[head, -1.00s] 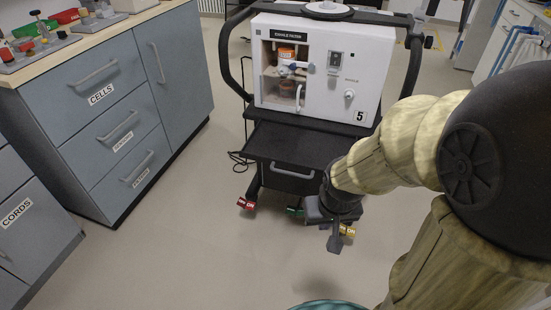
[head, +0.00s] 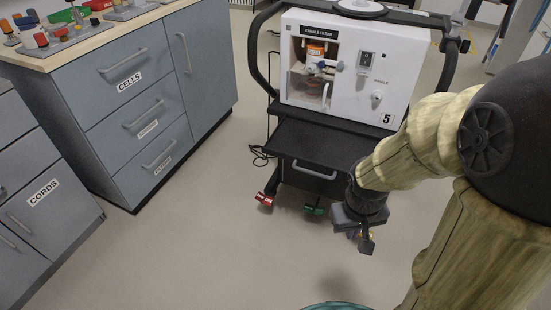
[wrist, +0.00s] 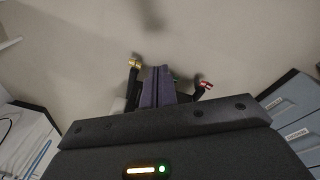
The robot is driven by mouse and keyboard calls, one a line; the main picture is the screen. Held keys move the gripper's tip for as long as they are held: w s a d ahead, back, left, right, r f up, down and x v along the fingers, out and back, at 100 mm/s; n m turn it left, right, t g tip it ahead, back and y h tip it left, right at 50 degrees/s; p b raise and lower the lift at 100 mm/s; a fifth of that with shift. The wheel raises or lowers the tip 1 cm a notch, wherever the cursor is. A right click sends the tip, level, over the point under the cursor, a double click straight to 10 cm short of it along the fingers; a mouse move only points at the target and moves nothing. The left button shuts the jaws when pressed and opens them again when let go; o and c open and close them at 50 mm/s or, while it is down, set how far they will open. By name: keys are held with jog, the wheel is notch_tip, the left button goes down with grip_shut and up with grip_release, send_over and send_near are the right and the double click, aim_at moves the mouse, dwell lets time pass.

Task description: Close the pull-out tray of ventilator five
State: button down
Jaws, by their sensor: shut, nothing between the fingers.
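Ventilator five is the white unit (head: 345,75) with a "5" label, on a dark cart in the head view. Its black pull-out tray (head: 318,143) sticks out toward me below the unit. My gripper (head: 366,246) points down in front of the cart, right of and lower in the picture than the tray, with no visible contact. Its fingers are together and empty. My wrist hides the tray's right front part. The closed fingers also show in the wrist view (wrist: 154,82), where the tray cannot be made out.
A drawer with a pale handle (head: 313,170) sits under the tray. A red caster lever (head: 264,199) and a green one (head: 314,209) are near the floor. Blue-grey cabinets (head: 130,90) stand at left. The floor (head: 200,240) between is clear.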

aim_at(279, 153)
jog(key=w+a+f+n+t+h+p, duration=0.4)
jog(key=w+n+h, duration=0.6)
jog(key=n, duration=0.7)
jog(key=w+a+f+n+t+y, duration=0.1)
jog(key=w+a+n+t+y, duration=0.1)
jog(key=a+n+t, duration=0.4)
jog(key=w+a+f+n+t+y, duration=0.1)
jog(key=a+n+t, duration=0.5)
jog(key=a, duration=0.8)
jog(key=shift+w+a+f+n+y+p, duration=0.2)
jog(key=shift+w+f+n+y+p, duration=0.3)
jog(key=shift+y, duration=0.6)
jog(key=shift+w+r, duration=0.15)
jog(key=shift+w, duration=0.2)
jog(key=b+x, duration=0.4)
jog(key=x, duration=0.9)
jog(key=shift+w+d, duration=0.15)
jog(key=shift+d, duration=0.05)
jog(key=shift+w, duration=0.2)
jog(key=shift+w+d, duration=0.1)
